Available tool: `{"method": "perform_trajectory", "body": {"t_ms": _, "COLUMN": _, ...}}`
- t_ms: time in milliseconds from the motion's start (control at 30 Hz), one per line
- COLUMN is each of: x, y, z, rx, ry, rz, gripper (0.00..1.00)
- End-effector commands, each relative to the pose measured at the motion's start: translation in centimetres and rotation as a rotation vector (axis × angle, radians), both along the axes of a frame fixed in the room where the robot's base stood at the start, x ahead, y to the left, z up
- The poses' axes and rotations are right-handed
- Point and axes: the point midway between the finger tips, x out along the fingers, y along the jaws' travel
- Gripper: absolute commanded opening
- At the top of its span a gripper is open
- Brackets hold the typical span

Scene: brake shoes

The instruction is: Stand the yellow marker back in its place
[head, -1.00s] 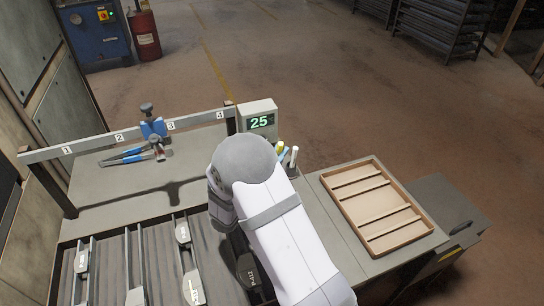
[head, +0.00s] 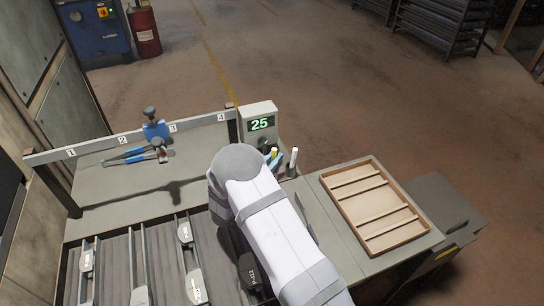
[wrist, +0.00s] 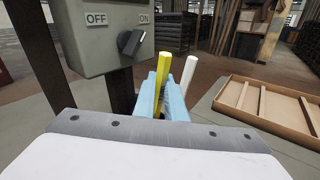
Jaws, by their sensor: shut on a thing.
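The yellow marker (wrist: 163,72) stands nearly upright between the light-blue fingers of my gripper (wrist: 162,98) in the wrist view. My gripper is shut on it, and its upper end sticks up above the fingers. In the head view the yellow marker's tip (head: 273,152) shows just beyond my arm, beside the blue fingers (head: 274,160). A white marker (wrist: 188,74) stands upright to its right, apart from it; it also shows in the head view (head: 293,160). The lower end of the yellow marker and any holder under it are hidden.
A grey switch box (wrist: 100,35) with an OFF/ON knob stands close at left; in the head view its display (head: 261,123) reads 25. A shallow wooden tray (head: 345,205) lies to the right.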

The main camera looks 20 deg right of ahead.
Motion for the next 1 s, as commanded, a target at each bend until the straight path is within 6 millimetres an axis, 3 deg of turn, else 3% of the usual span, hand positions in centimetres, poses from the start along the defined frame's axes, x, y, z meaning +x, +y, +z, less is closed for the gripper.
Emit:
{"method": "perform_trajectory", "body": {"t_ms": 33, "x": 0.3, "y": -0.1, "z": 1.0, "rx": 0.001, "ry": 0.050, "rz": -0.001, "gripper": 0.00}}
{"method": "perform_trajectory", "body": {"t_ms": 167, "x": 1.0, "y": 0.0, "z": 0.9, "rx": 0.002, "ry": 0.162, "rz": 0.000, "gripper": 0.00}}
{"method": "perform_trajectory", "body": {"t_ms": 200, "x": 0.9, "y": 0.0, "z": 0.0, "rx": 0.000, "ry": 0.176, "rz": -0.001, "gripper": 0.00}}
{"method": "perform_trajectory", "body": {"t_ms": 400, "x": 1.0, "y": 0.0, "z": -1.3, "rx": -0.001, "ry": 0.169, "rz": 0.000, "gripper": 0.00}}
{"method": "perform_trajectory", "body": {"t_ms": 867, "x": 0.9, "y": 0.0, "z": -1.9, "rx": 0.000, "ry": 0.166, "rz": 0.000, "gripper": 0.00}}
{"method": "perform_trajectory", "body": {"t_ms": 900, "x": 0.9, "y": 0.0, "z": -1.7, "rx": 0.000, "ry": 0.166, "rz": 0.000, "gripper": 0.20}}
{"method": "perform_trajectory", "body": {"t_ms": 933, "x": 0.9, "y": 0.0, "z": -1.7, "rx": 0.000, "ry": 0.166, "rz": 0.000, "gripper": 0.28}}
{"method": "perform_trajectory", "body": {"t_ms": 1000, "x": 0.9, "y": 0.0, "z": -1.7, "rx": 0.000, "ry": 0.166, "rz": 0.000, "gripper": 0.30}}
